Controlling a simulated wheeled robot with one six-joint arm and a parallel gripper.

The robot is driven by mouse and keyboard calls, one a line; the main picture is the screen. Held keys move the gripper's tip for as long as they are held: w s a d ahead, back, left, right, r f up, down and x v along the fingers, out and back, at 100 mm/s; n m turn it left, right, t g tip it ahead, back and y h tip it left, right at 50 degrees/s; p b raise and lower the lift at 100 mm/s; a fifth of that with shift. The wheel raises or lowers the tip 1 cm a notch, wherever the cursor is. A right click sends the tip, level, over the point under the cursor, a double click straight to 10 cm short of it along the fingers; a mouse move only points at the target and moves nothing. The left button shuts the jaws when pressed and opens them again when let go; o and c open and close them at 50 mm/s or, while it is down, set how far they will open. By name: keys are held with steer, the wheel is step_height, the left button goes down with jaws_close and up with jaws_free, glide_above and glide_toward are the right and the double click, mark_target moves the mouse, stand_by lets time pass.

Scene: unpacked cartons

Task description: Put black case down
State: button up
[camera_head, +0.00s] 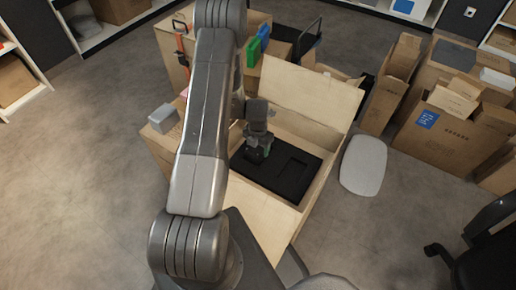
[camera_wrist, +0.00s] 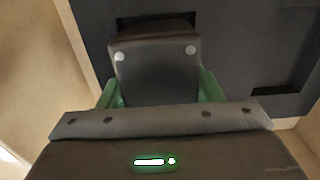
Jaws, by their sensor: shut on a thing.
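The black case (camera_wrist: 155,72), dark with two pale round studs, sits between the green fingers of my gripper (camera_wrist: 160,92) in the wrist view. My gripper is shut on it. In the head view my gripper (camera_head: 258,151) points down into an open box (camera_head: 318,185), over the left part of a black insert (camera_head: 268,178). The insert has a recess on its right side. In the wrist view a dark slot shows just beyond the case. I cannot tell whether the case touches the insert. The case is mostly hidden in the head view.
The box's raised flap (camera_head: 312,92) stands behind my gripper. Green and blue items (camera_head: 258,45) stand at another box behind. A pale rounded panel (camera_head: 363,165) lies right of the box. Several cartons (camera_head: 455,135) stand at right. Open floor (camera_head: 80,170) lies at left.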

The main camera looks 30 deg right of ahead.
steer(key=shift+f+b, duration=0.4)
steer(key=shift+b, duration=0.1)
steer(key=shift+f, duration=0.15)
steer(key=o, duration=1.2)
steer(key=shift+o, duration=0.4)
steer(key=shift+a+f, duration=0.1)
steer(key=shift+a, duration=0.05)
steer(key=shift+s, duration=0.1)
steer(key=shift+s+r+p, duration=0.1)
steer(key=shift+r+p, duration=0.4)
steer(key=shift+r, duration=0.1)
steer(key=r+p, duration=0.2)
steer(key=r, duration=1)
steer(key=shift+w+r+p, duration=0.1)
steer(key=shift+w+p, duration=0.1)
steer(key=shift+p, duration=0.2)
